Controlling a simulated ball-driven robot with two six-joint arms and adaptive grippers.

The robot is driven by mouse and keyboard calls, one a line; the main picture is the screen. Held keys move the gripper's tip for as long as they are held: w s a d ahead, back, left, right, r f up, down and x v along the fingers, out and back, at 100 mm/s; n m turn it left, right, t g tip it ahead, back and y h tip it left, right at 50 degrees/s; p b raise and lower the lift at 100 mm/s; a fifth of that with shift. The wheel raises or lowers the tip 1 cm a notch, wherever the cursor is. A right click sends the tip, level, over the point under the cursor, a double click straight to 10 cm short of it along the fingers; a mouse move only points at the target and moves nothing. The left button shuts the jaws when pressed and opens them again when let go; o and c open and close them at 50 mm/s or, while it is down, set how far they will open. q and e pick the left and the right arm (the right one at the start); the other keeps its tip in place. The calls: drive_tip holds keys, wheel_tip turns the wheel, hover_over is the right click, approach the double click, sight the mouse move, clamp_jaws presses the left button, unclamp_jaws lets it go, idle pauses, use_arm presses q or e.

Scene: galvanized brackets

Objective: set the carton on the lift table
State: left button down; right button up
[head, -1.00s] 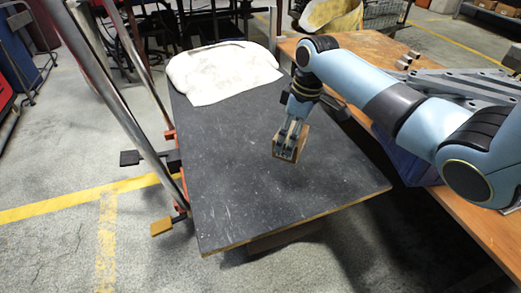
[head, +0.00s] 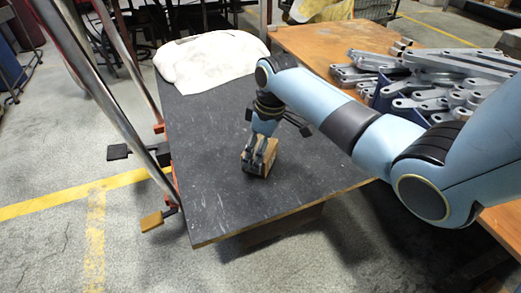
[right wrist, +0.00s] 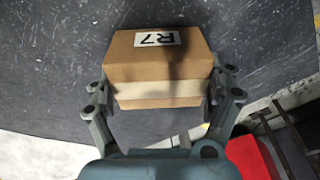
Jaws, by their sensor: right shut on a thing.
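The carton (head: 261,158) is a small brown box at the middle of the dark lift table (head: 210,205). In the right wrist view the carton (right wrist: 158,72) shows a white label reading R7 and a pale band along its near edge. My right gripper (head: 259,152) is shut on the carton, with one finger on each side of it in the right wrist view (right wrist: 160,95). The carton is at or just above the tabletop; I cannot tell if it touches. My left gripper is not in view.
A white cloth bundle (head: 208,58) lies at the table's far end. An orange-brown workbench (head: 316,45) on the right holds several galvanized brackets (head: 440,80). Metal posts (head: 95,85) stand along the table's left side. The near tabletop is clear.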

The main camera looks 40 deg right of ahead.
sight(268, 149)
drive_tip(key=o, duration=1.1)
drive_tip(key=shift+o, duration=0.2)
drive_tip(key=shift+r, duration=0.35)
wheel_tip(268, 149, up, 2)
drive_tip(key=shift+s+d+r+p, duration=0.1)
drive_tip(key=shift+p, duration=0.65)
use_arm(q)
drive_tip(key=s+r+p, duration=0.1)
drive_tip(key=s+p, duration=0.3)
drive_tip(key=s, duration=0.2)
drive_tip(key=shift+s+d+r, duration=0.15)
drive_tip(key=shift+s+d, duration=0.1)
use_arm(e)
wheel_tip(268, 149, up, 9)
drive_tip(key=s, duration=0.1)
drive_tip(key=shift+s+d, duration=0.15)
drive_tip(key=shift+d, duration=0.3)
